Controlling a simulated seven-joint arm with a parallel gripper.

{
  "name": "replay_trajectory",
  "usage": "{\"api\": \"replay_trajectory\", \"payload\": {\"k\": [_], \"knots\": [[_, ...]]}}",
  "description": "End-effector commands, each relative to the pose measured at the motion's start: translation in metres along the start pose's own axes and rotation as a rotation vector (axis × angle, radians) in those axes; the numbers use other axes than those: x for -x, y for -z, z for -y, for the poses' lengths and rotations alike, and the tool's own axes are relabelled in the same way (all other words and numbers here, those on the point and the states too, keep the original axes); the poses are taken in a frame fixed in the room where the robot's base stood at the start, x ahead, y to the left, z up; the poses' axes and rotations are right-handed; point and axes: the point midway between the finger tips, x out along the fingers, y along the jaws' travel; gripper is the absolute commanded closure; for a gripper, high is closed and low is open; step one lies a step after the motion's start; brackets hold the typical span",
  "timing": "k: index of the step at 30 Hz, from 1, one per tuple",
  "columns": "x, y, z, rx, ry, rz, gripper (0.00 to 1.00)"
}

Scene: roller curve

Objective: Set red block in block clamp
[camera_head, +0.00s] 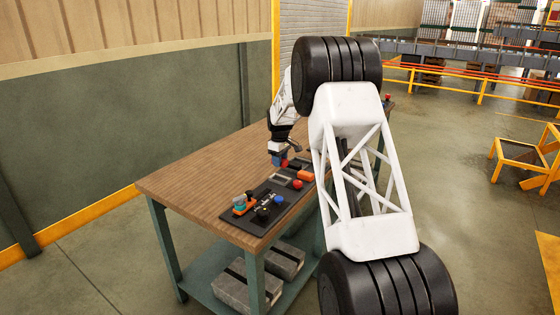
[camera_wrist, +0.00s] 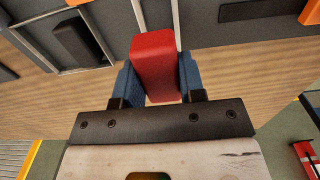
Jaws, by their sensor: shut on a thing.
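My gripper (camera_head: 278,158) is over the far part of the wooden table in the head view, with its blue fingers pointing down. In the wrist view the two blue fingers of my gripper (camera_wrist: 160,82) are shut on the red block (camera_wrist: 155,65), one on each side. The block sticks out past the fingertips. In the head view a small red patch beside the fingers (camera_head: 284,163) appears to be this block. I cannot tell for sure which fixture is the block clamp. A metal-edged frame (camera_wrist: 103,22) with a black piece (camera_wrist: 80,42) inside lies left of the block in the wrist view.
The wooden table (camera_head: 190,185) carries a dark board (camera_head: 285,205) with a red knob (camera_head: 297,184), a blue knob (camera_head: 279,200) and other small parts. An orange part (camera_head: 305,175) lies near my gripper. My white arm hides the table's right side. The table's left part is bare.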

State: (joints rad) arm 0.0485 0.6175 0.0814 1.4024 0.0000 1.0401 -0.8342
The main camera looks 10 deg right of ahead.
Motion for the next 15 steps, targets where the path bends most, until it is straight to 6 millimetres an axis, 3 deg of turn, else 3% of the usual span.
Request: {"api": "replay_trajectory", "payload": {"k": [15], "knots": [[-0.025,0.0,0.0,0.0,0.0,0.0,0.87]]}}
